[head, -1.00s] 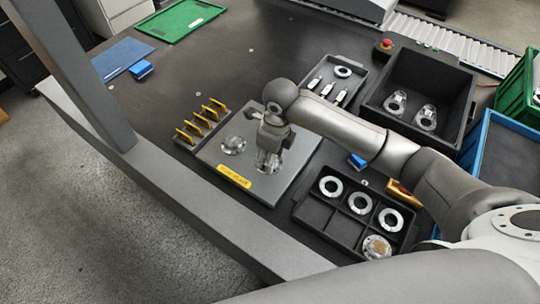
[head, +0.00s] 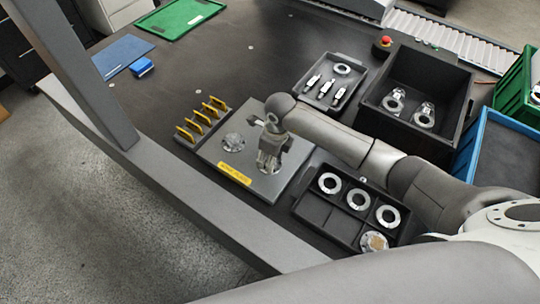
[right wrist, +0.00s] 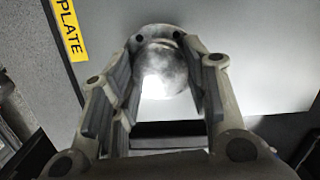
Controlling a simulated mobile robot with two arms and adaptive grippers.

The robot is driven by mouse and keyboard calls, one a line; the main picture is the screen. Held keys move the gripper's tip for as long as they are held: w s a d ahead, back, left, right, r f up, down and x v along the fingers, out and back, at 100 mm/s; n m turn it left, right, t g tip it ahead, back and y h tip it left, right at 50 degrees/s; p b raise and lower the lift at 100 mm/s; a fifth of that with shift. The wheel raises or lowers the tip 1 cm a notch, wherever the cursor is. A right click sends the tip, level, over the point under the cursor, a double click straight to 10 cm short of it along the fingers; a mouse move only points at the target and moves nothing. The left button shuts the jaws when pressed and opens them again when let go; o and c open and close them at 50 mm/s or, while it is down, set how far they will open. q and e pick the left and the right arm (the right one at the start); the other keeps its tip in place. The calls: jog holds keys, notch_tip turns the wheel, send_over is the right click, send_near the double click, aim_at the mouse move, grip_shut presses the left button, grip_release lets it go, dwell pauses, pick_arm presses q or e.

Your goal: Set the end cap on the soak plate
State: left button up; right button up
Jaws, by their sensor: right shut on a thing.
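The soak plate (head: 292,168) is a flat grey plate with a yellow label, near the table's front edge. My right gripper (head: 268,160) points down over its right part, shut on a shiny metal end cap (head: 267,168). The cap is upright, at or very close to the plate surface; I cannot tell whether it touches. In the right wrist view the end cap (right wrist: 163,70) sits between the two fingers (right wrist: 160,95), with the plate (right wrist: 265,70) behind it. My left gripper is not in view.
A rack of yellow pieces (head: 203,117) borders the plate at left. A black compartment tray (head: 316,212) with rings and a brownish-topped part lies at right. Behind are a small tray (head: 326,98) and a deep black bin (head: 420,80) holding two metal parts.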

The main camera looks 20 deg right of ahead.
jog(key=o, duration=1.2)
jog(key=shift+c, duration=0.2)
jog(key=shift+r+p, duration=0.25)
jog(key=shift+p, duration=0.1)
jog(key=shift+r, duration=0.4)
notch_tip(320, 180, up, 11)
jog(key=s+d+b, duration=0.1)
jog(key=b, duration=0.1)
jog(key=shift+f, duration=0.1)
